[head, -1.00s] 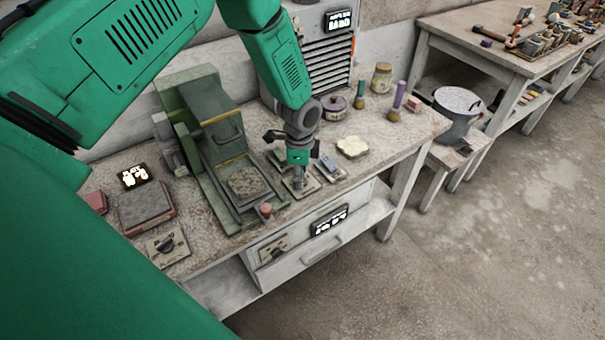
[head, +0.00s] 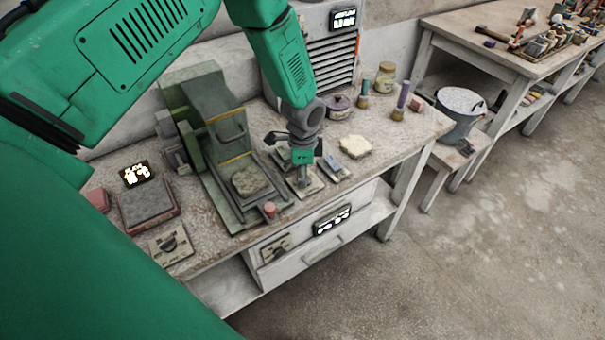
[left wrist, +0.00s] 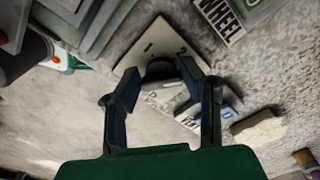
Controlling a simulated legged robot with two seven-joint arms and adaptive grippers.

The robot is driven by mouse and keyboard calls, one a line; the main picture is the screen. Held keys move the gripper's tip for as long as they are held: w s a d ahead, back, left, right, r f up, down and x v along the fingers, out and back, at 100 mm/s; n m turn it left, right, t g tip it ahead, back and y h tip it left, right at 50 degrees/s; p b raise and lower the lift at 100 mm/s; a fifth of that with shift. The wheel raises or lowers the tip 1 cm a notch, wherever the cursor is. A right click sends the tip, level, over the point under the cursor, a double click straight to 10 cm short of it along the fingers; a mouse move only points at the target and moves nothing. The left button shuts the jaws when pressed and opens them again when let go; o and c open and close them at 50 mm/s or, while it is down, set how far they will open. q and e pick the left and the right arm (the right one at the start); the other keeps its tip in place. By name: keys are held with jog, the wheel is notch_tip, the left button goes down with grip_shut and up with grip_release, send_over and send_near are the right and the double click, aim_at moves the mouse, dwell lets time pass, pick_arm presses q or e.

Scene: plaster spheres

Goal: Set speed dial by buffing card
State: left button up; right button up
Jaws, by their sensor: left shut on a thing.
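A pale dial plate (left wrist: 148,45) with the numbers 1 and 2 lies on the bench in the left wrist view, and its dark knob (left wrist: 160,68) is between my fingers. The plate also shows in the head view (head: 311,188). My left gripper (head: 303,181) points down and is shut on this knob; its fingers also show in the left wrist view (left wrist: 162,80). The fingers hide part of the plate's markings. I cannot make out a card that reads buffing. My right gripper is not in view.
A green press-like machine (head: 205,120) stands left of the gripper, with a small pink-topped knob (head: 269,210) at its front. A blue block (head: 333,163) and a cream slab (head: 355,147) lie to the right. Another dial plate (head: 171,244) is at the bench's left front.

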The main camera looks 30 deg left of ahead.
pick_arm(q)
jog(key=shift+w+d+r+n, duration=0.1)
jog(key=shift+w+n, duration=0.05)
jog(key=shift+n, duration=0.45)
jog(key=shift+w+d+r+n, duration=0.1)
jog(key=shift+n, duration=2.6)
jog(key=o, duration=1.1)
jog(key=shift+o, duration=0.2)
jog(key=shift+f, duration=0.1)
jog(key=shift+s+r, duration=0.1)
jog(key=shift+r, duration=0.25)
notch_tip(320, 180, up, 11)
